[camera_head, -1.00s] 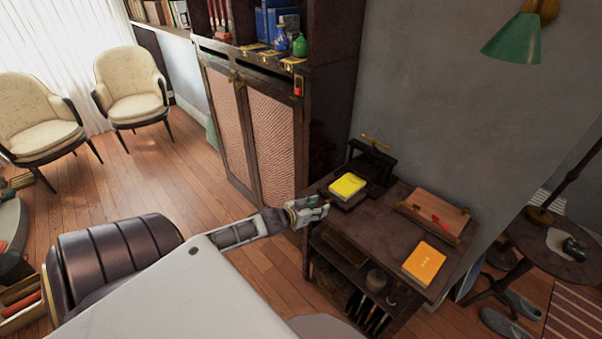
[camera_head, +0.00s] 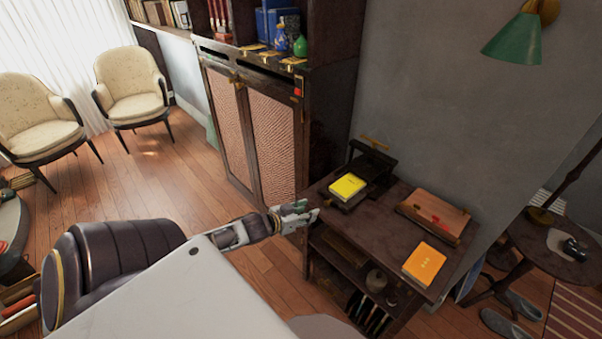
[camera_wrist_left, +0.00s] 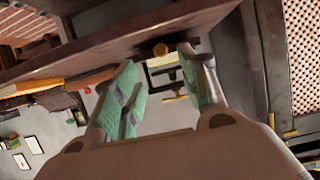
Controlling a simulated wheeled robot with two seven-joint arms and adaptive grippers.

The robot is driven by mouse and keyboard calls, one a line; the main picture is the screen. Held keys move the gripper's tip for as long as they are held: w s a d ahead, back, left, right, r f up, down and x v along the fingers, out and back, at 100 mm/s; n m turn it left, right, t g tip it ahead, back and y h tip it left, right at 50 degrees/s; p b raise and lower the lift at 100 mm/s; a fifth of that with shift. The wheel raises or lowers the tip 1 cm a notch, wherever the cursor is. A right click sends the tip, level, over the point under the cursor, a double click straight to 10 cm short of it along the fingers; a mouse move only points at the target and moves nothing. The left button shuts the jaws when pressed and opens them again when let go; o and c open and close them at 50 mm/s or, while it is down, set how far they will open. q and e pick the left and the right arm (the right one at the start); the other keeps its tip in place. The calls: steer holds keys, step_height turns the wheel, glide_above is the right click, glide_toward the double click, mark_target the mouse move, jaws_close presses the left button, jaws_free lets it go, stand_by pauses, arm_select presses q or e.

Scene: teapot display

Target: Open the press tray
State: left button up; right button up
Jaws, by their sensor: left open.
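The dark press (camera_head: 376,160) with a brass handle on top stands at the back left of the dark side table. Its tray (camera_head: 352,204) sticks out at the front, with a yellow book (camera_head: 347,186) lying on it. My left gripper (camera_head: 312,211) is open and empty, off the table's left edge, to the left of the tray and apart from it. In the left wrist view its two green-padded fingers (camera_wrist_left: 160,72) are spread. Between them a brass knob (camera_wrist_left: 161,49) and a pale framed part show farther off. My right gripper is not in view.
The dark table (camera_head: 385,230) also bears an orange book (camera_head: 424,263) and a wooden board (camera_head: 434,215). Shelves below the top hold small items. A tall cabinet (camera_head: 272,140) stands close behind my left gripper.

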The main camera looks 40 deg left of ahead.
arm_select(q)
steer(key=shift+v, duration=1.15)
steer(key=s+a+f+g+y, duration=0.15)
steer(key=s+f, duration=0.25)
steer(key=f, duration=0.7)
steer(key=s+a+f+n+g+y, duration=0.1)
steer(key=s+a+f+g, duration=0.3)
steer(key=f, duration=0.7)
steer(key=s+a+f+y, duration=0.15)
steer(key=s+f, duration=0.35)
steer(key=f, duration=0.6)
steer(key=s+d+f+m+g+h, duration=0.1)
steer(key=s+d+f+g, duration=0.2)
steer(key=s+d+f, duration=0.5)
steer(key=s+d+f+m+g+h, duration=0.1)
steer(key=s+d+f+g, duration=0.2)
steer(key=s+d+f, duration=0.5)
steer(key=s+f, duration=0.5)
steer(key=s, duration=0.3)
steer(key=shift+d+m, duration=0.3)
steer(key=shift+m, duration=0.1)
